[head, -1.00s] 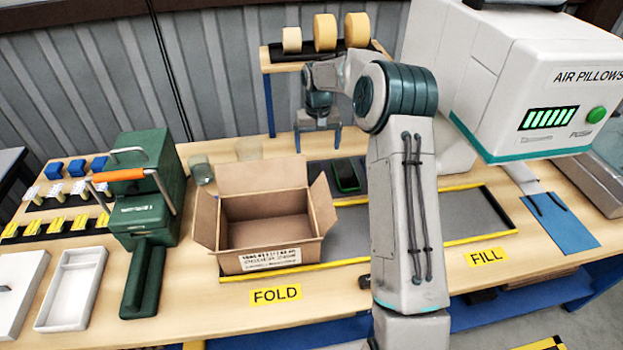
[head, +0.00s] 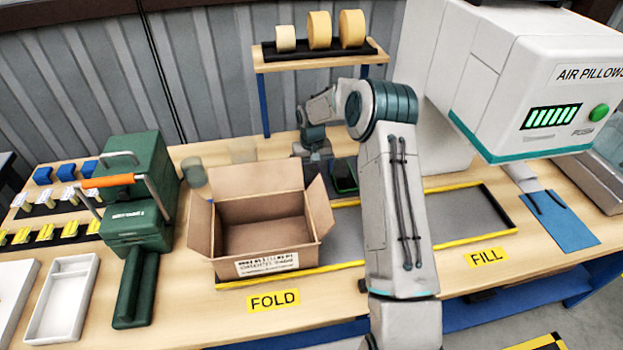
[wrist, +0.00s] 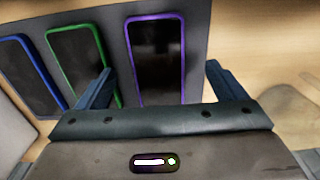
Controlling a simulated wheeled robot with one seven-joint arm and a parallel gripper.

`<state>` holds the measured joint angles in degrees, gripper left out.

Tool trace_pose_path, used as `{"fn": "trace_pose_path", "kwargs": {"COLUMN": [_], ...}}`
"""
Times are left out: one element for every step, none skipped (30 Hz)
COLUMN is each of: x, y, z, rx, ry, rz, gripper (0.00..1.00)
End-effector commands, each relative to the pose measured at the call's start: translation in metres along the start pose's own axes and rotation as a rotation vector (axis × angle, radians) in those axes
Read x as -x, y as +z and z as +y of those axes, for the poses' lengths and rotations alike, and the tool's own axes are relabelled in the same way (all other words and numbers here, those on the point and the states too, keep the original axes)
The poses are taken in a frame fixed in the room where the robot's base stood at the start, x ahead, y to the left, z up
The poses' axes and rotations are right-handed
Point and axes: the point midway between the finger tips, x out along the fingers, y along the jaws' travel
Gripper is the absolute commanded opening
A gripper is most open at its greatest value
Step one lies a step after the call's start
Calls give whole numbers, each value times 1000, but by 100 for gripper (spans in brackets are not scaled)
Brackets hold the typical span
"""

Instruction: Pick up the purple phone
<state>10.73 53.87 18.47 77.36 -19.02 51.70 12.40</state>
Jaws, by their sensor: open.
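The purple phone (wrist: 158,60), a dark slab with a purple edge, lies flat on a grey mat in the wrist view. My gripper (wrist: 158,72) is open, with one finger to each side of the purple phone in the picture. The left finger overlaps the green phone (wrist: 78,62). I cannot tell how high the fingers are above the mat. In the head view my gripper (head: 318,162) is low behind the carton, and the purple phone cannot be made out there.
A blue-edged phone (wrist: 30,75) lies left of the green one. An open cardboard carton (head: 265,225) stands just in front of my gripper, its flaps spread. A shelf with tape rolls (head: 320,58) stands behind. The white air-pillow machine (head: 530,80) is to the right.

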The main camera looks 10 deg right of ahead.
Motion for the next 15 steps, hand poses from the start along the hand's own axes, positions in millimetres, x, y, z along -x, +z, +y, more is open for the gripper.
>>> {"fn": "trace_pose_path", "kwargs": {"x": [-6, -10, -16, -20, -24, -30, -33, -35, -38, -40, -41, -42, -43, -43, -43], "y": [2, 2, 3, 4, 3, 3, 3, 3, 3, 3, 3, 3, 3, 2, 2], "z": [2, 3, 3, 4, 4, 4, 4, 4, 4, 4, 4, 4, 4, 4, 4], "rx": [-1, -2, -2, -1, 0, 0, 0, -1, -1, -1, -1, -1, -1, -1, -1], "ry": [-1, 0, -1, -1, -1, 0, 0, 0, -1, -1, -1, 0, 0, 0, 0], "rz": [-6, -6, -6, -6, -5, -4, -4, -4, -3, -3, -2, -2, -1, -1, -1], "gripper": [91, 91, 91, 91, 91, 91, 91, 91, 91, 91, 91, 91, 91, 91, 91]}}
